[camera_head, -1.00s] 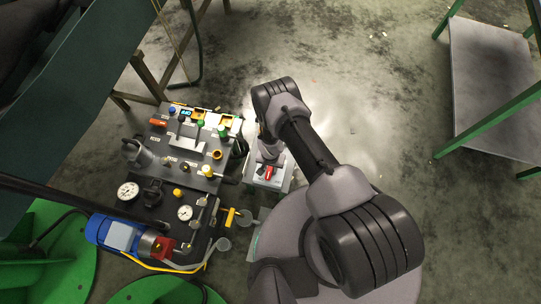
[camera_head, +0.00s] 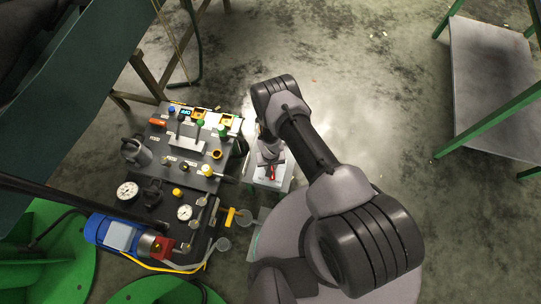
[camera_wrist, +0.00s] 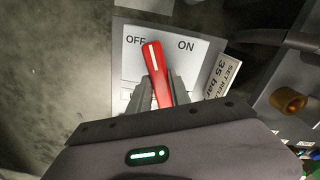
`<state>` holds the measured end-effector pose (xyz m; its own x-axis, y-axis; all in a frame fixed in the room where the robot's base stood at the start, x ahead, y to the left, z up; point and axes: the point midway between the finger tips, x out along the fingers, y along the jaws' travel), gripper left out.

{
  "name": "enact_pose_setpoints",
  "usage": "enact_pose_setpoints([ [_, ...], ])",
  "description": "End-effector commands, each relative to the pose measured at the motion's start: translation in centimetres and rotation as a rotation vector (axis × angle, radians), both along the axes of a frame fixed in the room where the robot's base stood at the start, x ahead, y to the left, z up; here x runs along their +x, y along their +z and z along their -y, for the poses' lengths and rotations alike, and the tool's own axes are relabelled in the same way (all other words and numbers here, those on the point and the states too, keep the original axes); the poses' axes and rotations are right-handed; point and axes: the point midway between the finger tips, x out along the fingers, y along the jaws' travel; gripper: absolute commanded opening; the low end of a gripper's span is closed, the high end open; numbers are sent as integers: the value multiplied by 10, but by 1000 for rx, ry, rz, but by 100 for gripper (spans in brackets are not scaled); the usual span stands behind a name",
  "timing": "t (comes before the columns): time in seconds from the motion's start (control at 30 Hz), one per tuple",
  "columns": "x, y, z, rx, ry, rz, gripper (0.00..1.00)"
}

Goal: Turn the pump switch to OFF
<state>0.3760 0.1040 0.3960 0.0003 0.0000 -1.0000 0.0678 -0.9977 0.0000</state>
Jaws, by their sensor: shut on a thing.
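The pump switch is a red handle (camera_wrist: 153,62) with a white line, on a white plate (camera_wrist: 188,63) marked OFF at left and ON at right. In the wrist view the handle tilts a little left of upright, its tip between the two words and nearer OFF. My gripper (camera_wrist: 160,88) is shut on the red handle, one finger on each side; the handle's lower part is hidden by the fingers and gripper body. In the head view the red handle (camera_head: 273,172) shows small beside the panel, with my gripper (camera_head: 270,160) at it.
A label reading SET RELIEF 35 bar (camera_wrist: 222,82) and a brass fitting (camera_wrist: 288,100) lie right of the switch in the wrist view. In the head view, the dark panel (camera_head: 170,170) with gauges and valves stands left of my arm. Open floor lies beyond.

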Motion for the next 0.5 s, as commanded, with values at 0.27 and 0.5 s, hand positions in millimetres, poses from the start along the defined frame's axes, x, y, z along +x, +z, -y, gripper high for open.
enact_pose_setpoints([
  [0.27, 0, 0, 0, 0, 261, 0, 0],
  [0.5, 0, 0, 0, 0, 490, 0, 0],
])
